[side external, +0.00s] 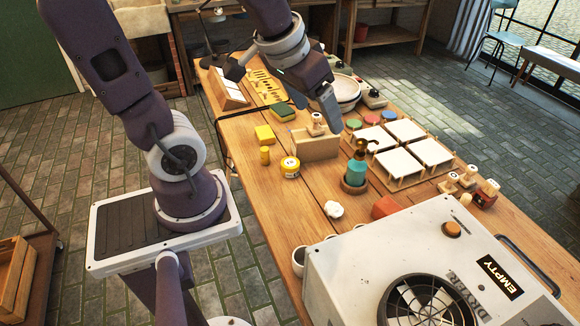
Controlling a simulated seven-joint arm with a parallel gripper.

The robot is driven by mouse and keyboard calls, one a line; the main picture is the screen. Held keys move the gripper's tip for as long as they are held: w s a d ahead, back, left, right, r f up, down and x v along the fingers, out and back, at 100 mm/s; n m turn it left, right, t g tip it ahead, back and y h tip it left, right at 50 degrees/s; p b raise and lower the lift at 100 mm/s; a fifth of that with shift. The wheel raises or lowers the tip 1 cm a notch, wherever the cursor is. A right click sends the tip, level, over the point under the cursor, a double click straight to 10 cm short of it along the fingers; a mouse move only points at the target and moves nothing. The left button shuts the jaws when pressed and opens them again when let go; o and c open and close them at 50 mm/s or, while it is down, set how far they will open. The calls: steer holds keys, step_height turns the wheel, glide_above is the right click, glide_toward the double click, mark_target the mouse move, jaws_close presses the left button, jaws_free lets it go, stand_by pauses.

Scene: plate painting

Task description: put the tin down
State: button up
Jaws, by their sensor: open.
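A small round tin (290,168), yellow with a pale label, stands upright on the wooden table (235,140), in front of a wooden box. My gripper (316,108) is above and behind the box, apart from the tin. It is open, with one dark finger reaching down at the box's right end. I cannot see anything held between the fingers.
The wooden box (316,148) has a wooden-handled stamp at its top. A teal pump bottle (355,172) stands right. White tiles (404,131) and a dryer (350,260) take up the right side.

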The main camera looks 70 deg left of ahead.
steer(key=w+a+f+n+g+y, duration=0.1)
steer(key=w+a+f+n, duration=0.3)
steer(key=a+f, duration=0.55)
steer(key=n+g, duration=0.1)
steer(key=n, duration=0.1)
glide_above(290, 163)
steer(key=s+d, duration=0.1)
steer(key=d, duration=0.1)
steer(key=shift+y, duration=0.4)
steer(key=f, duration=1.6)
steer(key=shift+s+f, duration=0.2)
steer(key=x, duration=0.6)
steer(key=shift+a+f, duration=0.35)
steer(key=shift+r, duration=0.1)
jaws_close()
